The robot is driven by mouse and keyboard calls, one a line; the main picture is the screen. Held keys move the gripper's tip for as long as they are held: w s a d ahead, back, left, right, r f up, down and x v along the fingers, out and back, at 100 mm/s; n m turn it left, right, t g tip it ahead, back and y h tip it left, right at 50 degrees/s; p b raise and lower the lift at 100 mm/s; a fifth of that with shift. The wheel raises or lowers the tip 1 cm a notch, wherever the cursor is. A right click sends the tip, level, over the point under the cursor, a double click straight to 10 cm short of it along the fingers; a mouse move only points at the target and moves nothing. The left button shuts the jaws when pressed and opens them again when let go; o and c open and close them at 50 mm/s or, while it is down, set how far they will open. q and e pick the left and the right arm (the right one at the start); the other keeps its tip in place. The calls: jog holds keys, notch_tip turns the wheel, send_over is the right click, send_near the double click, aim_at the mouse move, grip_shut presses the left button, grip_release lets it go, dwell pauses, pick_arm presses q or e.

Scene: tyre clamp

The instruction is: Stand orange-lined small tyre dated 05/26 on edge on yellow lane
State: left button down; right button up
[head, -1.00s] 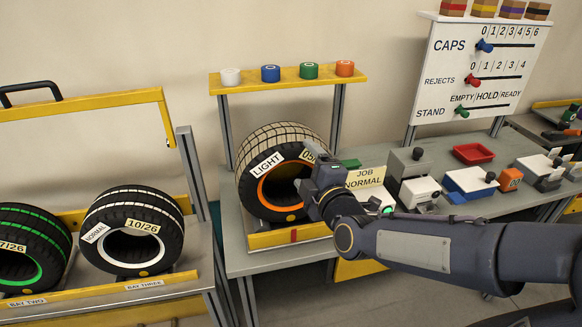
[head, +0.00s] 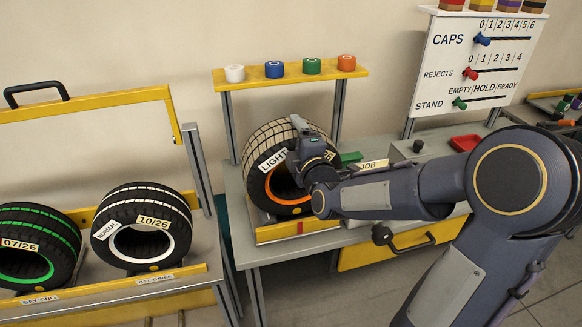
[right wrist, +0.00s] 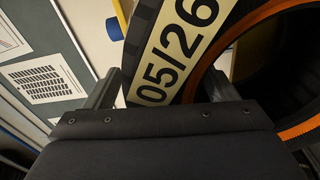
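The orange-lined tyre (head: 258,140) stands tilted back behind a yellow front bar (head: 270,233) with a red mark, on a grey bench. It has a LIGHT label; its date label is mostly hidden by my gripper in the head view but reads 05/26 in the right wrist view (right wrist: 180,45). My right gripper (head: 306,138) is at the tyre's upper right. In the right wrist view its fingers (right wrist: 162,88) are apart, one outside the tread and one by the orange-lined hole. A gap shows beside the outer finger. My left gripper is out of view. I cannot pick out a yellow lane for certain.
A left rack holds a green-lined tyre (head: 38,215) dated 07/26 and a white-lined tyre (head: 122,195) dated 10/26. A yellow shelf (head: 290,78) with several coloured caps stands above the orange-lined tyre. A red tray (head: 465,142) and a status board (head: 470,62) are at right.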

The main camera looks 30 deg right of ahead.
grip_shut()
jog(key=shift+r, duration=0.2)
dwell(0.3)
jog(key=shift+r, duration=0.1)
